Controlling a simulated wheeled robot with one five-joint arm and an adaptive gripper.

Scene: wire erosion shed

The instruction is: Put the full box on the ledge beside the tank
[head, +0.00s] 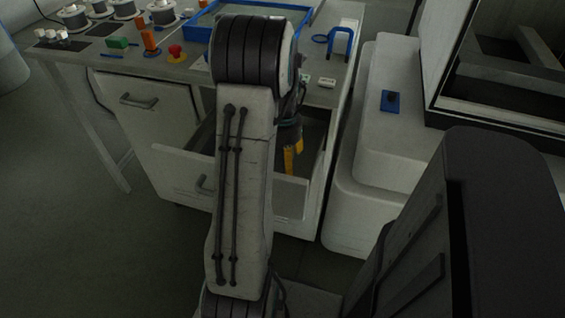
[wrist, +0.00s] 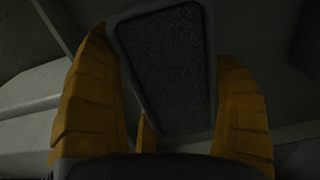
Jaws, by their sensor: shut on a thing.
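My gripper (head: 293,163) reaches down into the open drawer of the white cabinet, its yellow fingers partly hidden by my arm in the head view. In the wrist view, a box (wrist: 168,65) with a pale rim and a dark, speckled top lies between the two yellow fingers, which are shut on it. The box cannot be made out in the head view. The tank (head: 510,115), a large dark-framed case, stands at the upper right. The pale ledge (head: 395,150) runs beside it, to its left.
A small blue piece with a dark knob (head: 390,101) lies on the ledge; the surface around it is clear. The drawer front (head: 170,168) stands out around the gripper. The worktop holds spools (head: 163,14), a red button (head: 176,53), a blue-rimmed tray and a blue bracket (head: 341,42).

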